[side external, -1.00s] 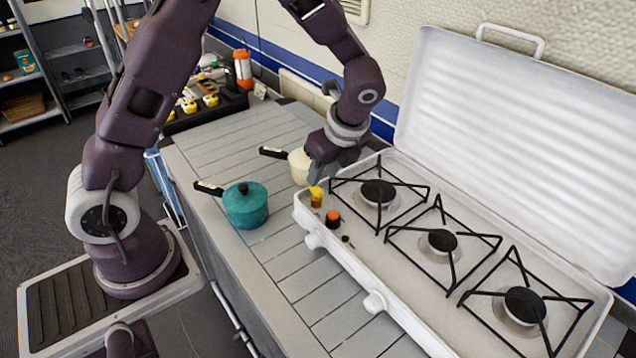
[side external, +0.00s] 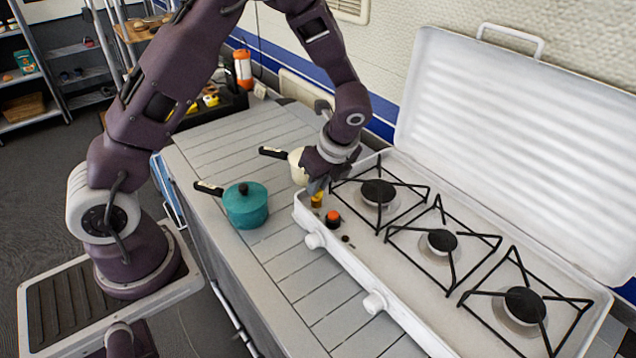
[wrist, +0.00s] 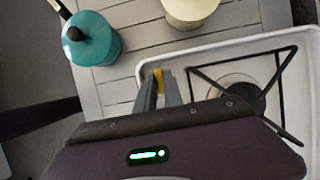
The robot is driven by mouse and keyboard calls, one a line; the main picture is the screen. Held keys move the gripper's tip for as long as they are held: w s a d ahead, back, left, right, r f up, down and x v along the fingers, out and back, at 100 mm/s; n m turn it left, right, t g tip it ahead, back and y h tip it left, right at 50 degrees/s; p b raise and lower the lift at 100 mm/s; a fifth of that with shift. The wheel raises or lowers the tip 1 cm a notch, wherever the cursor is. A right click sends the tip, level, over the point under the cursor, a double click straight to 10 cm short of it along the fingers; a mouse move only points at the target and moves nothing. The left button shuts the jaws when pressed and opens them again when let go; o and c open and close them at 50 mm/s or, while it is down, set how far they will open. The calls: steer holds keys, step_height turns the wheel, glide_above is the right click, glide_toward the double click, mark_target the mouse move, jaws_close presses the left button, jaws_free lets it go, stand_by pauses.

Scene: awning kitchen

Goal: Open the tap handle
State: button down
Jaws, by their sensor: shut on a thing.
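A small yellow part, which I take as the tap handle (side external: 317,201), stands at the near left corner of the white stove (side external: 365,262). My gripper (side external: 318,187) is directly over it, with the fingers pointing down. In the wrist view the yellow handle (wrist: 158,78) shows between the two grey fingertips of my gripper (wrist: 158,88), which are shut on it. The fingers hide part of the handle, and its turn angle is hard to tell.
An orange-red knob (side external: 333,217) sits close beside the handle. Black burner grates (side external: 440,242) fill the stove top, with its raised lid (side external: 520,140) behind. A cream pot (side external: 297,165) and a teal pot (side external: 246,205) stand on the slatted counter (side external: 290,255).

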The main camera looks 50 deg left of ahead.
steer(key=n, duration=0.2)
steer(key=n+g, duration=0.1)
steer(key=n, duration=0.1)
steer(key=shift+w+g, duration=0.15)
steer(key=shift+g, duration=0.15)
steer(key=n, duration=0.2)
steer(key=n+g+h, duration=0.1)
steer(key=n, duration=0.1)
steer(key=shift+w+a+n+g, duration=0.1)
steer(key=shift+n+g, duration=0.2)
steer(key=shift+n, duration=0.1)
steer(key=n+h, duration=0.1)
steer(key=n, duration=0.1)
steer(key=n+g, duration=0.1)
steer(key=n, duration=0.1)
steer(key=shift+a+h, duration=0.1)
steer(key=shift+h, duration=0.3)
steer(key=shift+a+n+h, duration=0.1)
steer(key=shift+n+h, duration=0.8)
steer(key=shift+n, duration=1.6)
steer(key=c, duration=1.5)
jaws_free()
steer(key=shift+o, duration=0.2)
